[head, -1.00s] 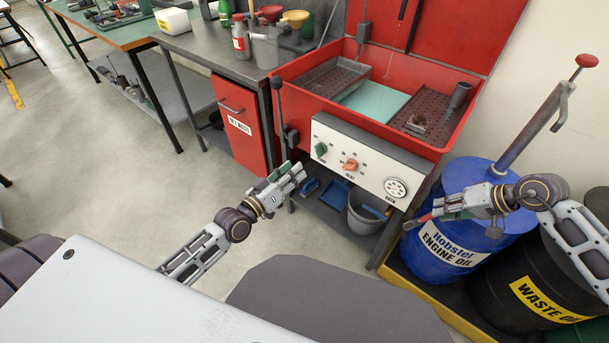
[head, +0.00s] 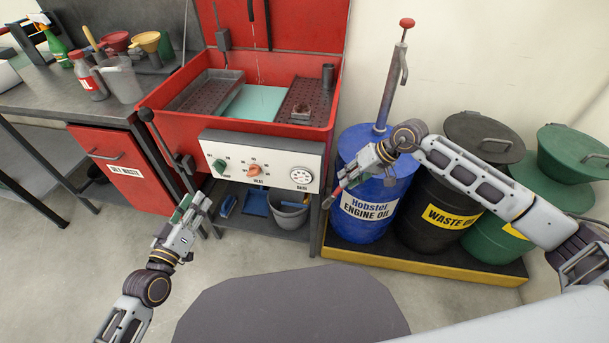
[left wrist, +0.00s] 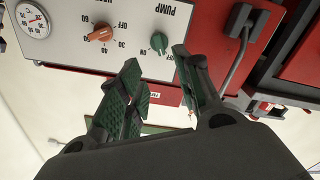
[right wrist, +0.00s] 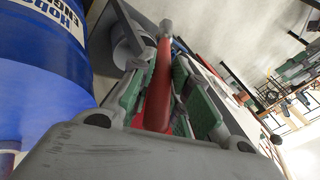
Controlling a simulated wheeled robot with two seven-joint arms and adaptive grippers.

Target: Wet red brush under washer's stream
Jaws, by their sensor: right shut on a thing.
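The red parts washer (head: 160,122) stands ahead in the head view, lid raised. A thin stream (head: 257,68) falls towards the pale green panel (head: 250,103) in its basin. My right gripper (head: 348,178) is shut on the red brush (head: 335,193), in front of the blue drum and right of the washer. The brush's red handle (right wrist: 157,95) lies between the green pads in the right wrist view; its bristles are not clear. My left gripper (head: 192,204) is open and empty, in front of the washer's control panel (head: 262,162), which also shows in the left wrist view (left wrist: 140,20).
A blue oil drum (head: 375,210), a black waste drum (head: 430,190) and a green drum stand at right on a yellow-edged pallet (head: 420,262). A bench (head: 60,100) stands left.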

